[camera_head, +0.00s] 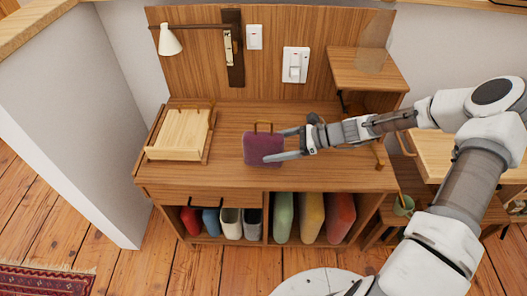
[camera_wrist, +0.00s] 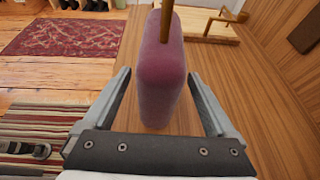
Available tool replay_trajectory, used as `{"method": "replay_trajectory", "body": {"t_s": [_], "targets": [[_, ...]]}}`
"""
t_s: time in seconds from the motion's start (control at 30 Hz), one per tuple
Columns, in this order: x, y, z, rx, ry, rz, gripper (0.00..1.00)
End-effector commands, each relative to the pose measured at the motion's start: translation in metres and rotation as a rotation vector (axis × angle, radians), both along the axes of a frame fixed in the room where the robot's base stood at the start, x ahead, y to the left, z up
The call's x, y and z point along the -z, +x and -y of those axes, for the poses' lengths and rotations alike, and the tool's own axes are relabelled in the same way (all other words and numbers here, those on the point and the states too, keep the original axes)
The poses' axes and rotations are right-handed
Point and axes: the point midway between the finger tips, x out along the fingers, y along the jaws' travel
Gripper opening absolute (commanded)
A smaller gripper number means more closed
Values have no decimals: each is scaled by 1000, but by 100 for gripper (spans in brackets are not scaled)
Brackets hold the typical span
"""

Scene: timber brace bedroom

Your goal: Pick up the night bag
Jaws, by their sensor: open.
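The night bag (camera_head: 262,149) is a small purple bag with a thin tan handle on top. It stands upright on the wooden desk top (camera_head: 225,177). In the wrist view the bag (camera_wrist: 161,80) shows as a soft pinkish-purple block with its handle rising from the top. My gripper (camera_head: 279,145) comes in from the right, low over the desk. Its fingers are open, and in the wrist view the gripper (camera_wrist: 160,95) has one finger on each side of the bag's near part. I cannot tell whether either finger touches it.
A shallow wooden tray (camera_head: 149,153) stands to the left on the desk. A white lamp (camera_head: 169,40) and a raised shelf (camera_head: 368,68) are at the back. Several coloured items, such as a green one (camera_head: 283,217), fill the cubbies below. The desk front is clear.

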Motion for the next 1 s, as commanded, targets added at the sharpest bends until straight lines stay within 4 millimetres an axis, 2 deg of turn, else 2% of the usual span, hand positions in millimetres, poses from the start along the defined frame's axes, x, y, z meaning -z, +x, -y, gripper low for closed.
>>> {"method": "replay_trajectory", "body": {"t_s": [0.03,0.2,0.47,0.9,1.0], "targets": [[8,-2,-8,-2,2,-2,91],[13,0,-25,-1,1,-3,91],[12,1,-28,-1,1,-1,91],[12,1,-27,-1,0,-1,14],[12,1,-27,-1,0,-1,0]]}}
